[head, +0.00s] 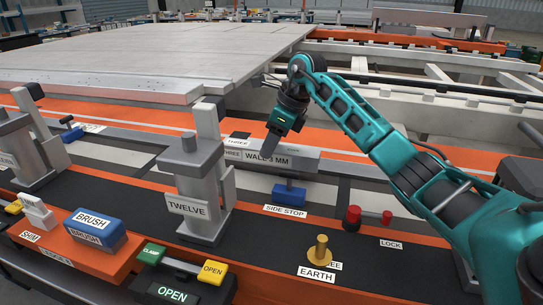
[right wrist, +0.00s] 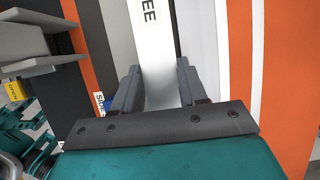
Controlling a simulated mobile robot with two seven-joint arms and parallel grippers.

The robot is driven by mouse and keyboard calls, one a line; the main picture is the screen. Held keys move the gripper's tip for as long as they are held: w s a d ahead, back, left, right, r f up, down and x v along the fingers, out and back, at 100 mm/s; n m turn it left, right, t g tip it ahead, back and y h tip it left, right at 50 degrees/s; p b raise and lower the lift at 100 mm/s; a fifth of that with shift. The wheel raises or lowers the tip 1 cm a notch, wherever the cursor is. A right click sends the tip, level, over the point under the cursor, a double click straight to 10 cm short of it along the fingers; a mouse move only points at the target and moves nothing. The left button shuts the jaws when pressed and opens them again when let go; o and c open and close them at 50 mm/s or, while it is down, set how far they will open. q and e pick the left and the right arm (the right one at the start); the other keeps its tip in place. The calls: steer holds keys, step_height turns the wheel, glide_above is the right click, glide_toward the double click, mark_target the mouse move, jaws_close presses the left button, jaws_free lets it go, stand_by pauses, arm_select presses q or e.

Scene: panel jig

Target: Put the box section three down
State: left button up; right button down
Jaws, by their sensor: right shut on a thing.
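Box section three (head: 300,160) is a grey bar with the labels "THREE" and "WALL 3 MM" on its side. It lies crosswise behind the post marked TWELVE (head: 188,207) in the head view. My right gripper (head: 271,147) reaches down onto it from above and is shut on it. In the right wrist view the pale box section (right wrist: 155,45), with the letters "EE" showing, runs between the two fingers (right wrist: 158,90). I cannot tell whether its underside touches the jig. My left gripper is not in view.
A blue side stop (head: 289,194) stands in front of the bar. A red button (head: 352,217), a brass EARTH post (head: 318,250) and a blue brush (head: 95,228) sit along the front. A large grey panel (head: 150,60) lies behind. Another clamp post (head: 20,150) stands at left.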

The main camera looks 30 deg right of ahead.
mark_target(283, 149)
steer(key=shift+f, duration=1.5)
steer(key=shift+f, duration=0.1)
steer(key=c, duration=0.6)
jaws_free()
steer(key=shift+p+v, duration=0.55)
steer(key=shift+v, duration=3.3)
